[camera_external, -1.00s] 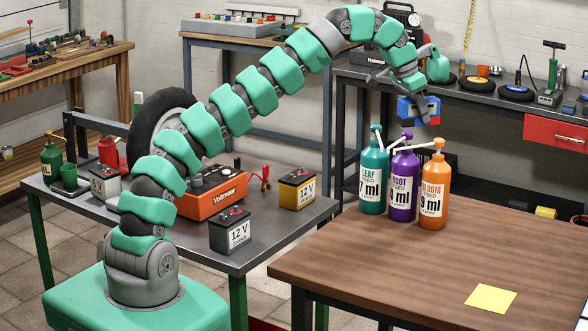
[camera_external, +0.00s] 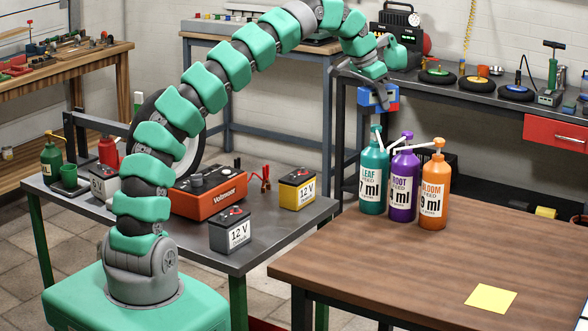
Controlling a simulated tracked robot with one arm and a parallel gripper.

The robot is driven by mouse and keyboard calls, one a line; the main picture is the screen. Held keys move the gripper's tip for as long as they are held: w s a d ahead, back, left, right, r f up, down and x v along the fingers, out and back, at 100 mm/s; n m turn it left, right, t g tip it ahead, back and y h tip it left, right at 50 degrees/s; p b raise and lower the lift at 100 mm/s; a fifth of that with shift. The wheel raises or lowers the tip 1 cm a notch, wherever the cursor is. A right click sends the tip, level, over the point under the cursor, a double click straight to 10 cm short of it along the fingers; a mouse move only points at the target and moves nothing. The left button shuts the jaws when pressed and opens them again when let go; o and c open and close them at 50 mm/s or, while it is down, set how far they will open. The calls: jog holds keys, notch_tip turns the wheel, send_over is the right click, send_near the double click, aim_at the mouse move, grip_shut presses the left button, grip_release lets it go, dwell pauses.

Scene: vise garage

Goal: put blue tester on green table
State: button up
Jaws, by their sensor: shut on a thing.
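The blue tester (camera_external: 372,98), a small blue box with a red part on its right side, is in the air in my gripper (camera_external: 378,88). My gripper points downward and is shut on it. The tester hangs above and a little behind the teal bottle, apart from it in the picture. The table with green legs and a grey top (camera_external: 277,232) stands to the left, beside my base. The tester is up and to the right of this table's right end. The exact finger contact is too small to see.
A wooden table (camera_external: 400,268) at right holds teal (camera_external: 372,183), purple (camera_external: 403,185) and orange (camera_external: 433,192) pump bottles.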

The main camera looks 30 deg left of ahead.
jog(key=s+a+f+n+p, duration=0.1)
jog(key=s+a+f, duration=0.15)
jog(key=a, duration=0.85)
jog(key=s+a+f+n+p, duration=0.15)
jog(key=a+f, duration=0.25)
jog(key=a, duration=0.6)
notch_tip(320, 180, down, 9)
jog(key=s+n+y, duration=0.2)
jog(key=n+y+b, duration=0.2)
jog(key=n+b, duration=0.4)
jog(key=b, duration=0.7)
send_over(183, 230)
jog(key=s, duration=0.1)
notch_tip(183, 230, down, 12)
jog(key=shift+s+d+f+b, duration=0.1)
jog(key=shift+f+b, duration=0.85)
jog(key=shift+f, duration=0.95)
jog(key=shift+s+d+f+b, duration=0.1)
jog(key=shift+f+b, duration=0.8)
jog(key=shift+f, duration=1)
jog(key=shift+f, duration=0.55)
